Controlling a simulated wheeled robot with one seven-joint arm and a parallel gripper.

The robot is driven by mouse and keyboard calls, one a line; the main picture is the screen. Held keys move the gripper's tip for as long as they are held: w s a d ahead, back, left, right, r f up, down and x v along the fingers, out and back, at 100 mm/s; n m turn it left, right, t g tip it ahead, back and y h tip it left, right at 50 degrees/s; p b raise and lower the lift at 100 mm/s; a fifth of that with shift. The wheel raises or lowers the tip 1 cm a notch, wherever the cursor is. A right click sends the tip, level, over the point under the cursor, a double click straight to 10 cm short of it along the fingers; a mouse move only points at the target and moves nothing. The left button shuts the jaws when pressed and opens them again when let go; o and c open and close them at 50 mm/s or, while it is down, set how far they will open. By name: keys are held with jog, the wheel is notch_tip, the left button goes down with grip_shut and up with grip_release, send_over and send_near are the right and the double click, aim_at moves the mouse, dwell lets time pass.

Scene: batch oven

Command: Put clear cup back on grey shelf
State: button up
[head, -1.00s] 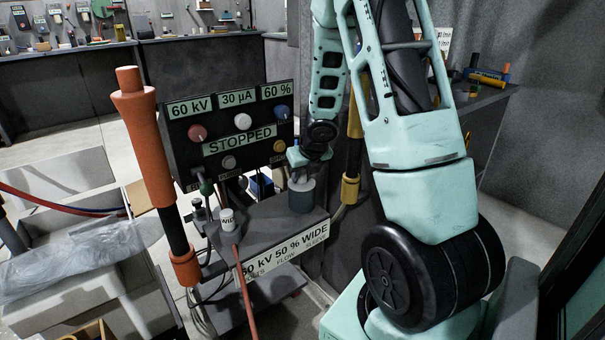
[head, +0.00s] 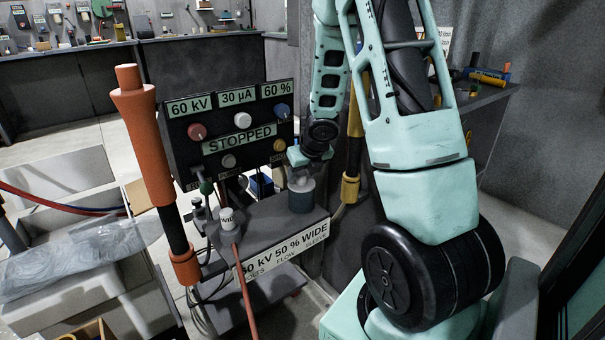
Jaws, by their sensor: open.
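The grey shelf (head: 262,232) juts out below the control panel and carries a label strip on its front edge. A pale, see-through cup-like thing (head: 301,183) is at the shelf's back right, with a dark teal cylinder (head: 301,201) at its lower part. I cannot tell whether they are one piece or stacked. My gripper (head: 298,158) is open, just above this pale rim. Its fingers are small and partly hidden by the hand, so I cannot tell whether they touch the cup.
A white-capped container (head: 227,219) stands on the shelf's left part, with a red hose running down in front. An orange-handled post (head: 135,110) rises left of the panel reading STOPPED (head: 238,143). A black-and-yellow post (head: 351,165) stands close right of the cup.

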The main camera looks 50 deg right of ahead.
jog(key=p+v, duration=0.9)
jog(key=v, duration=0.7)
jog(key=shift+r+p, duration=0.3)
jog(key=shift+p, duration=0.1)
jog(key=shift+s, duration=0.1)
jog(key=w+a+r+m+p, duration=0.2)
jog(key=a+r+m, duration=0.3)
jog(key=a, duration=0.5)
jog(key=w+a+r+m+p, duration=0.1)
jog(key=a+r+m+p, duration=0.2)
jog(key=a+m, duration=0.5)
jog(key=s+a+r+m+g+y+p, duration=0.1)
jog(key=s+a+r+m+g+p, duration=0.1)
jog(key=s+a+m, duration=0.3)
jog(key=s+a+r+m+g+y+p, duration=0.1)
jog(key=s+a+m, duration=0.4)
jog(key=s+a, duration=0.8)
jog(key=a+r+g+p, duration=0.1)
jog(key=a+r+g, duration=0.1)
jog(key=a, duration=0.2)
jog(key=shift+a+y, duration=0.4)
